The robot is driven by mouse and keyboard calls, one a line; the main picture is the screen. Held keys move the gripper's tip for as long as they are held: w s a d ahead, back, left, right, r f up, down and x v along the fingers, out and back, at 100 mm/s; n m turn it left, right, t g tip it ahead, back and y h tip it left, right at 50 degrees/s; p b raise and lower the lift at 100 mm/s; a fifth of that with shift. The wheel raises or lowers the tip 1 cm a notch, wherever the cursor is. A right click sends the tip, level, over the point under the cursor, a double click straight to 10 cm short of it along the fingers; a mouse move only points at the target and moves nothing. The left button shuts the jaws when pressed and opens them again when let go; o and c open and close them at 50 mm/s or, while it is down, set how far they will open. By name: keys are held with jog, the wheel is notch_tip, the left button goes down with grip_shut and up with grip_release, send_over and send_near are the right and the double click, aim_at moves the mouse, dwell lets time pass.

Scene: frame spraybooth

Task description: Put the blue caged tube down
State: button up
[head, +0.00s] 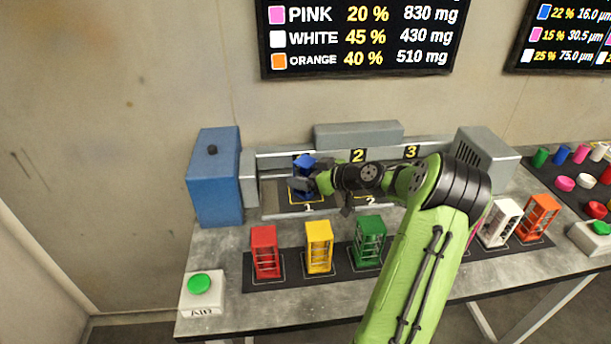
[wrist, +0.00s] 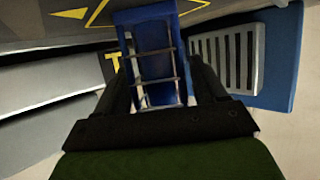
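The blue caged tube (head: 304,162) is at the left bay of the grey station, above a yellow-outlined square on the bay floor. My gripper (head: 312,182) reaches in from the right and partly hides it. In the wrist view the blue caged tube (wrist: 155,62), with its thin metal bars, sits between the two fingers of my gripper (wrist: 160,88), which look closed on its sides. The tube's far end is close to a yellow-marked surface. I cannot tell whether it touches that surface.
The grey station (head: 358,135) has numbered bays. A blue box (head: 217,178) stands at its left. Red (head: 265,252), yellow (head: 319,247) and green (head: 369,242) caged tubes stand on a dark mat in front; white (head: 500,223) and orange (head: 538,218) ones stand farther right. A green button (head: 200,284) is front left.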

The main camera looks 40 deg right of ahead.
jog(key=shift+o, duration=0.6)
jog(key=shift+r, duration=0.1)
jog(key=shift+s+r+p, duration=0.15)
jog(key=shift+r+p, duration=0.05)
jog(key=shift+p, duration=0.1)
jog(key=p+v, duration=0.1)
jog(key=v, duration=1)
jog(key=shift+s+p, duration=0.3)
jog(key=shift+p, duration=0.05)
jog(key=shift+r, duration=0.1)
